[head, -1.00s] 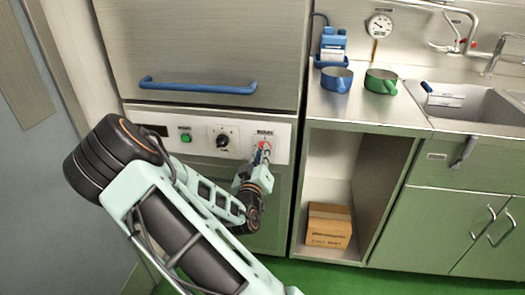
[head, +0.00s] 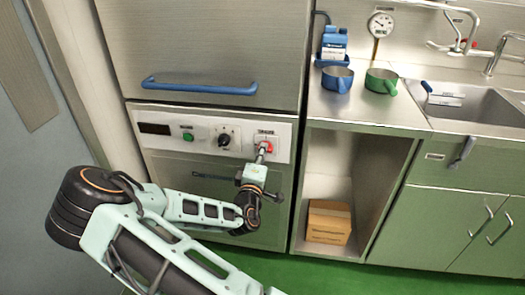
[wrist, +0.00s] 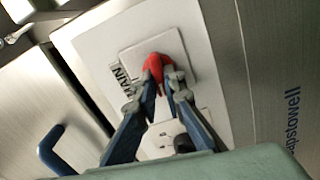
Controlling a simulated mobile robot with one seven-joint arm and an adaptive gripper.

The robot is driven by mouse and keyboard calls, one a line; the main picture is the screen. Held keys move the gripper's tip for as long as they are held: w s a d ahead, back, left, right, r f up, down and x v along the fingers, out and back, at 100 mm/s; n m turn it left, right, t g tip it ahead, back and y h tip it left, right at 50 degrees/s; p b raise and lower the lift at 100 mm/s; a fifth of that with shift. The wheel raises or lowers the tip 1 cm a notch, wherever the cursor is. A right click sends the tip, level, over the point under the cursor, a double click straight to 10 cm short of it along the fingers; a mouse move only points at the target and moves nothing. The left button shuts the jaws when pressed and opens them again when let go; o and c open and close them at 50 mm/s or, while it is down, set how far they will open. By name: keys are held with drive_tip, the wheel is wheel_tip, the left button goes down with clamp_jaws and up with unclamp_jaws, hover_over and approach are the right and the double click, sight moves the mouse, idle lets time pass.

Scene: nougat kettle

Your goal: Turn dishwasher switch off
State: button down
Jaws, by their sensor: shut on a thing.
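The dishwasher (head: 200,55) is a steel cabinet with a white control panel (head: 170,145) below its door. A red switch (head: 267,146) sits at the panel's right end. In the wrist view the red switch (wrist: 154,66) is on a square plate marked "MAIN", with its narrow end between my fingers. My gripper (head: 263,155) is at the switch from below; in the wrist view my gripper (wrist: 157,88) has both fingers closed around the switch's lower part. The fingers hide part of the switch.
The panel also holds a black knob (head: 223,140), a green button (head: 187,136) and a dark display (head: 154,129). A blue handle (head: 200,87) crosses the door above. To the right is a counter with a blue pot (head: 337,79) and a green pot (head: 381,81).

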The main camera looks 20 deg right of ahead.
drive_tip(key=shift+f+n, duration=0.1)
drive_tip(key=shift+n, duration=0.6)
drive_tip(key=c, duration=2)
unclamp_jaws()
drive_tip(key=v, duration=1.2)
